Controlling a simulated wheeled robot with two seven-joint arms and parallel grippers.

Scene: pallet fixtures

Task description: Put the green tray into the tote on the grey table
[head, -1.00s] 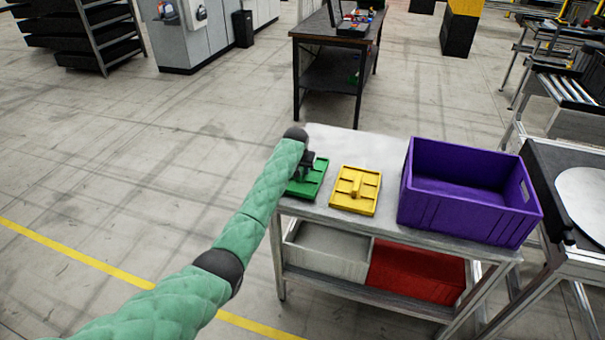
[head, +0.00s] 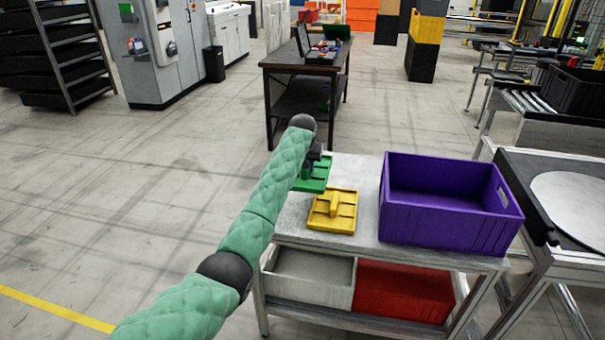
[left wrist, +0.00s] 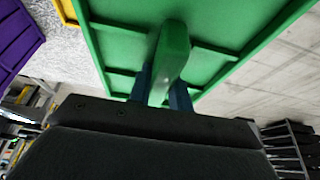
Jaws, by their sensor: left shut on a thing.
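The green tray (head: 318,178) is above the far left end of the grey table (head: 290,217) in the head view. My left gripper (head: 311,170) is shut on its raised middle handle. In the left wrist view the green tray (left wrist: 215,30) fills the top, with its handle between the fingers of my left gripper (left wrist: 166,88). The tray appears lifted off the table. The purple tote (head: 440,213) stands open and looks empty at the right of the table. My right gripper is not in view.
A yellow tray (head: 334,212) lies on the table between the green tray and the tote. A grey bin (head: 308,285) and a red bin (head: 400,292) sit on the shelf below. A dark workbench (head: 290,75) stands behind.

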